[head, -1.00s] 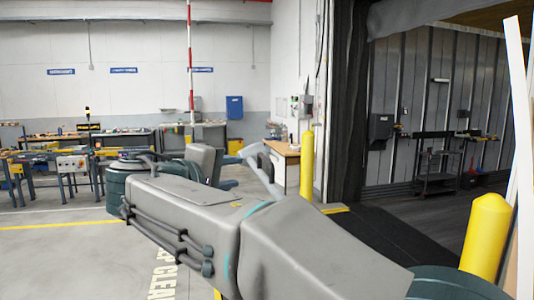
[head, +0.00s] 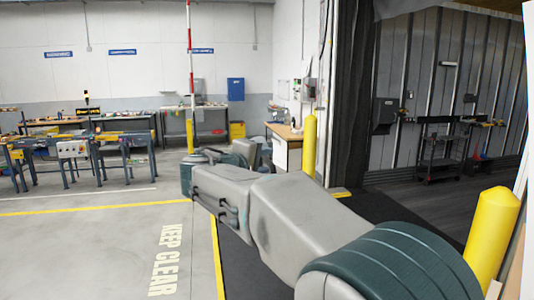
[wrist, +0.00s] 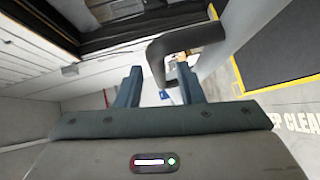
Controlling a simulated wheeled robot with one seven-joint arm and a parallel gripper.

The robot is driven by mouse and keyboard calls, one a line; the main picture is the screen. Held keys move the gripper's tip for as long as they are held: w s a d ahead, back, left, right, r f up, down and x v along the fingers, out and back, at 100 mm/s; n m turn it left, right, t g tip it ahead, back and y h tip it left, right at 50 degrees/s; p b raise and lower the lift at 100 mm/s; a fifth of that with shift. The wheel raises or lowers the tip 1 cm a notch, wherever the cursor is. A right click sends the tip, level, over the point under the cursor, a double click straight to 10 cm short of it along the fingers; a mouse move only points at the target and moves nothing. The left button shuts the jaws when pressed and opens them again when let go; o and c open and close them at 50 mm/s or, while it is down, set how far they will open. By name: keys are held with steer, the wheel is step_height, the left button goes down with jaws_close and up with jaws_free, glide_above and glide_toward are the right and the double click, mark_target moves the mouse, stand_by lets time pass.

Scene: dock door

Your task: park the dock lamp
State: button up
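In the wrist view my gripper (wrist: 158,86) has its two blue-grey fingers well apart, with a gap between them. A dark grey curved bar (wrist: 187,39) bends down just beyond the fingertips, and its lower end shows in the gap. I cannot tell whether it touches a finger. A lighter grey rounded post or arm (wrist: 232,45) stands beside it on the right. These may be parts of the dock lamp, but I cannot tell for sure. In the head view my arm hides the gripper's fingers, and I make out no lamp.
Yellow bollards stand by the door at mid right (head: 309,145) and near right (head: 491,235). A wooden-topped desk (head: 285,131) is against the wall. A dark trailer opening with a cart (head: 440,155) lies right. The "KEEP CLEAR" floor (head: 100,250) at left is open.

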steer(key=shift+x, duration=1.05)
jaws_close()
steer(key=shift+a, duration=0.15)
